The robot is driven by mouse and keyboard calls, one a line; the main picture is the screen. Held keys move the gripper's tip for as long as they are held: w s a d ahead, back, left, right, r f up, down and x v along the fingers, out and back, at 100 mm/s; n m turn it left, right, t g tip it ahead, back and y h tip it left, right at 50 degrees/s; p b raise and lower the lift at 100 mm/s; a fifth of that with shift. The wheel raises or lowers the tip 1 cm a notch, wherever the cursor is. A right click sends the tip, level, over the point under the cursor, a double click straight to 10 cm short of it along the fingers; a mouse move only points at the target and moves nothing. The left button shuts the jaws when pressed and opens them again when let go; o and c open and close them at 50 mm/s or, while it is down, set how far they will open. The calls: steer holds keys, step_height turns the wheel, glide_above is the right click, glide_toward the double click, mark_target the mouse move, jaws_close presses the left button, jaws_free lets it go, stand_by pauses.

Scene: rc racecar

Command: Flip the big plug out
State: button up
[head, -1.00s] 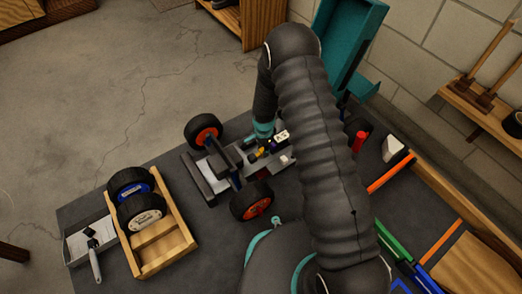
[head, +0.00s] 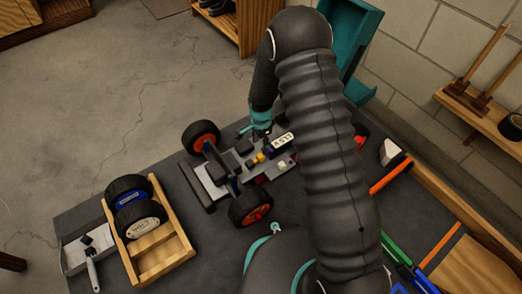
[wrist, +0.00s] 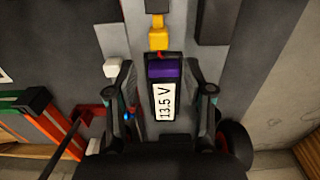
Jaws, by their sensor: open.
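The RC car lies on the dark workbench, with its chassis (head: 218,172) and orange-hubbed wheels showing in the head view. A yellow plug (wrist: 158,39) sits at the end of the battery in the wrist view, with a short red lead beside it; it is a small yellow spot (head: 260,157) in the head view. The battery (wrist: 163,98) is black and purple with a white "13.5 V" label; it also shows in the head view (head: 279,144). My gripper (wrist: 164,82) is open, its fingers on either side of the battery, short of the plug. Whether they touch the battery cannot be told.
A small white block (wrist: 111,68) lies left of the plug. A wooden tray (head: 166,259) with two spare wheels and a grey dustpan (head: 77,252) stand on the left of the bench. Red, orange and green pieces lie at the right.

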mark_target(262, 156)
steer(key=shift+r, duration=1.95)
steer(key=shift+n, duration=0.3)
steer(key=s+d+r+n+g, duration=0.2)
steer(key=s+d+r+n, duration=0.15)
steer(key=s+n, duration=0.4)
steer(key=s+d+r+n+t+p, duration=0.1)
steer(key=s+r, duration=0.6)
steer(key=r, duration=0.7)
steer(key=s+d+r+n+t+p, duration=0.1)
steer(key=s+d+r+t+p, duration=0.3)
steer(key=r, duration=1)
steer(key=s+d+r+n+t+p, duration=0.1)
steer(key=s+d+r+p, duration=0.3)
steer(key=s+r, duration=0.6)
step_height(262, 156, up, 5)
steer(key=shift+s+d+f+t, duration=0.25)
steer(key=shift+d+t, duration=0.55)
steer(key=shift+d, duration=0.45)
